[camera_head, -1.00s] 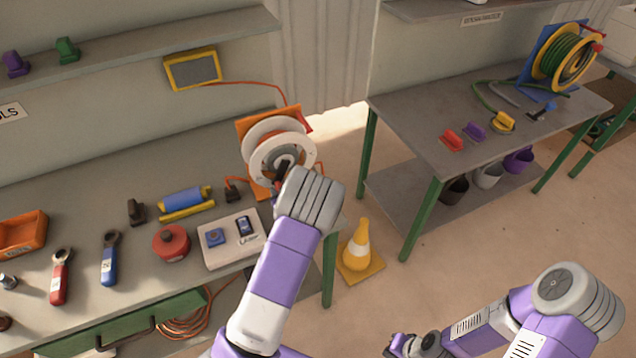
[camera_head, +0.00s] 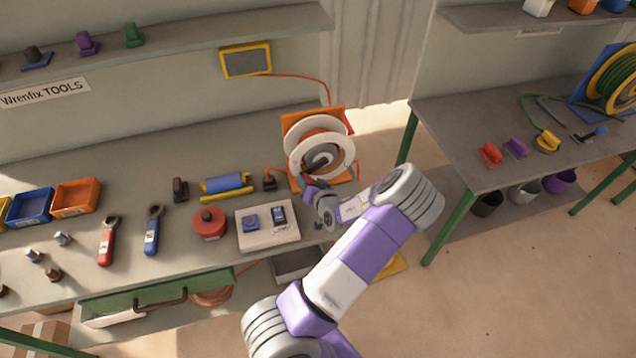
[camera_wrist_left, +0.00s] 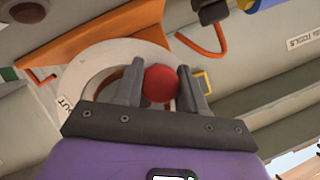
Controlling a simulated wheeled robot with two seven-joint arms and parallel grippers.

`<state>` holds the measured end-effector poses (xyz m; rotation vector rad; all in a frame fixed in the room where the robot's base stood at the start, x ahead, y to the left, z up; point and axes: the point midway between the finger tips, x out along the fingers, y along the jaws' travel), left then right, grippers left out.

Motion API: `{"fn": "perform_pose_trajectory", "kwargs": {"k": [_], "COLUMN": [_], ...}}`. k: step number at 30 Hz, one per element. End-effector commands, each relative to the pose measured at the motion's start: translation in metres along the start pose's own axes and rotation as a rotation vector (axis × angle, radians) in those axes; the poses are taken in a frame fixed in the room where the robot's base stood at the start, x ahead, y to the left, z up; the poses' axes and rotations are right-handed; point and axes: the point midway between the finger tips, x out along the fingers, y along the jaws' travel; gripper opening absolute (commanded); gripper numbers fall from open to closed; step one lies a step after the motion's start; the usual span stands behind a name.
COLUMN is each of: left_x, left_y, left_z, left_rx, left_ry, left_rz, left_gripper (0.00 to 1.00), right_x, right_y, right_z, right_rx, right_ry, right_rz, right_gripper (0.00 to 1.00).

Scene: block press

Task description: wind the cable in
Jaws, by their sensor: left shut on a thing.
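The cable reel (camera_head: 345,150) has two white discs in an orange frame and stands at the right end of the left bench. Orange cable shows between its discs, and an orange cable (camera_head: 300,76) runs along the wall above it. My left gripper (camera_head: 310,183) is in front of the reel's lower left part. In the left wrist view its fingers (camera_wrist_left: 160,88) are shut on a round red knob (camera_wrist_left: 160,83), with a white disc (camera_wrist_left: 98,72) behind. How the knob joins the reel is hidden. My right gripper is out of view.
A white tray (camera_head: 252,238), a red round container (camera_head: 209,223) and a blue roller (camera_head: 225,184) lie left of the reel. Wrenches and bins are further left. A second bench with a green cable reel (camera_head: 612,82) stands right, across a floor gap.

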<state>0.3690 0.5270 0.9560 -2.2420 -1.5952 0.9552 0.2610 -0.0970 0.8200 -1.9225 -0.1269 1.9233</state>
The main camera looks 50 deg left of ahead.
Motion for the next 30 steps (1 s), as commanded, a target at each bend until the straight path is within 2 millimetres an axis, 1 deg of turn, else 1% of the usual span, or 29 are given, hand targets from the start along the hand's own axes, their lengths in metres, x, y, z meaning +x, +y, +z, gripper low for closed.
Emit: {"fn": "perform_pose_trajectory", "kwargs": {"k": [11,12,15,16,25,28,30], "left_x": [0.0,0.0,0.0,0.0,-0.002,-0.011,-0.022], "left_y": [-0.001,-0.001,-0.001,-0.001,0.0,0.001,0.001], "left_z": [0.001,0.001,0.001,0.001,0.0,0.0,0.0], "left_rx": [0.005,0.005,0.004,0.003,0.002,0.001,0.003], "left_ry": [-0.002,-0.002,-0.002,-0.002,-0.001,0.0,-0.001], "left_rz": [-0.003,-0.003,-0.003,-0.003,-0.002,0.0,0.001], "left_gripper": [0.0,0.46,0.62,0.65,0.65,0.65,0.65], "right_x": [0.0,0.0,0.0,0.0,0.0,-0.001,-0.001], "right_y": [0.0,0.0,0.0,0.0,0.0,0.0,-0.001], "right_z": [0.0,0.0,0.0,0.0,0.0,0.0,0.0], "right_rx": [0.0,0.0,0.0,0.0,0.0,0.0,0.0], "right_ry": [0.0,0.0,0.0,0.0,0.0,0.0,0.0], "right_rz": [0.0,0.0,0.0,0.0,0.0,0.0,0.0], "right_gripper": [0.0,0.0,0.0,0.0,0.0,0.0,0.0]}}
